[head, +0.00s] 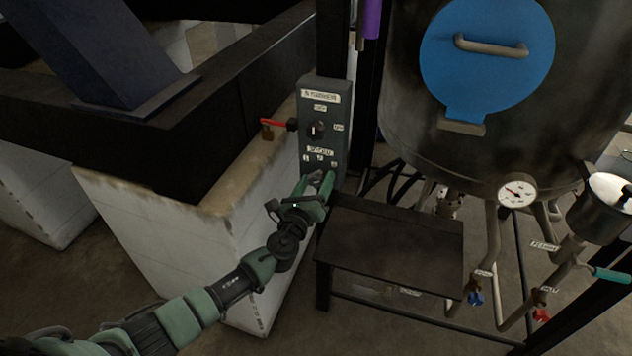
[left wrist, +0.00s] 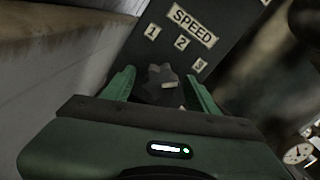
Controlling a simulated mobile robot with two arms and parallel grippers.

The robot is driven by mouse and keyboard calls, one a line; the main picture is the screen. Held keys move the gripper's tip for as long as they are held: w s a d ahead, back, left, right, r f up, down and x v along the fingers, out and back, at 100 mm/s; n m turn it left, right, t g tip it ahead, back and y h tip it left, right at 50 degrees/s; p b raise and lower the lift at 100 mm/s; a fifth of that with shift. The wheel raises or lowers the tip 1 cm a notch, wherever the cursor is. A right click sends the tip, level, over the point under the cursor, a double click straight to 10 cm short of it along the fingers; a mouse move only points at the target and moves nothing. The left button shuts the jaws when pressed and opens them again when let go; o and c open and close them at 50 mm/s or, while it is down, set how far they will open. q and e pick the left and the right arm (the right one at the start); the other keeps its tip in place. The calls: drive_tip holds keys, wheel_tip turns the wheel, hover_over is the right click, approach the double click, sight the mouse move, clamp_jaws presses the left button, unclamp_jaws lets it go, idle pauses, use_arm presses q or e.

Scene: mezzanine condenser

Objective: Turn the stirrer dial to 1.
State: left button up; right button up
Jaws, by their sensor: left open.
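The dark stirrer dial (left wrist: 157,82) shows in the left wrist view, under the SPEED label (left wrist: 193,24) and the numbers 1, 2 and 3. A pale mark on the dial lies on its right side, nearer the 3 than the 1. My left gripper (head: 320,182) is open at the lower part of the grey control box (head: 341,105). In the left wrist view the left gripper's green fingers (left wrist: 157,88) stand on either side of the dial; contact cannot be told. In the head view the gripper hides the dial. My right gripper is not in view.
A second knob (head: 317,130) sits higher on the box, and a red lever (head: 275,122) with a padlock (head: 267,133) juts from its left side. A dark low table (head: 390,245) stands below right. A large tank (head: 420,110) with a gauge (head: 516,190) and valves is at right.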

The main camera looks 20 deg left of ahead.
use_arm(q)
clamp_jaws()
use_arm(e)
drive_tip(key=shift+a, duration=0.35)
